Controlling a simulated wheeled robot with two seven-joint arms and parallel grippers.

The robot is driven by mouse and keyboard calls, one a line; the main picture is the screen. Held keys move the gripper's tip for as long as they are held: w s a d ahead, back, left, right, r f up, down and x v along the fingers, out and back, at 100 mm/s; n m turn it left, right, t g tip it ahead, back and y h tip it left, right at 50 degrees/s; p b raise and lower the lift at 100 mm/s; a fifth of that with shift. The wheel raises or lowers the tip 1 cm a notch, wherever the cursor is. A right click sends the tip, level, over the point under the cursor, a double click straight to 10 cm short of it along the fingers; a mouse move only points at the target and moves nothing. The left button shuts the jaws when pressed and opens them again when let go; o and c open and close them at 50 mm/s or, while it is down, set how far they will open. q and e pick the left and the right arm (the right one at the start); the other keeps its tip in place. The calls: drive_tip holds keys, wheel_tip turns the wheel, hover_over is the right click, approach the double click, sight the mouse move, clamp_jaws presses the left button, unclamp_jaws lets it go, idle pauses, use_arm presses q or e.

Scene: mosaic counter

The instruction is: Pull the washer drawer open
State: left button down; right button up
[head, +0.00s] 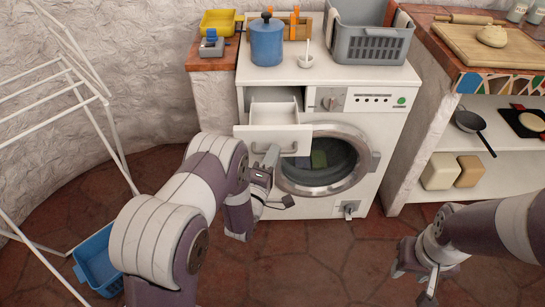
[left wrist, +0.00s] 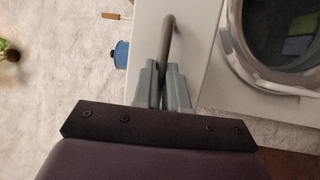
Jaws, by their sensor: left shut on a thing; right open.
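The washer (head: 385,105) is white with a round door. Its drawer (head: 245,132) at the upper left is pulled out, and its inside compartment shows from above. The drawer handle (head: 288,152) is a bar on the drawer front; in the left wrist view the bar (left wrist: 168,38) is dark grey. My left gripper (head: 270,158) is at the handle, and in the left wrist view its fingers (left wrist: 163,82) are closed around the bar. My right gripper (head: 414,283) is open and empty, low over the floor at the right, away from the washer.
A blue pot (head: 267,42), a white mortar (head: 306,62) and a grey basket (head: 368,44) stand on the washer. A white drying rack (head: 75,75) and blue bin (head: 97,262) are at the left. An open shelf (head: 425,145) stands right. The floor before the washer is clear.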

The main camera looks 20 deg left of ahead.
use_arm(q)
drive_tip(key=shift+w, duration=0.1)
drive_tip(key=c, duration=1.2)
unclamp_jaws()
drive_tip(key=shift+o, duration=0.2)
drive_tip(key=v, duration=1.2)
drive_tip(key=shift+s, duration=0.4)
drive_tip(key=shift+f, duration=0.1)
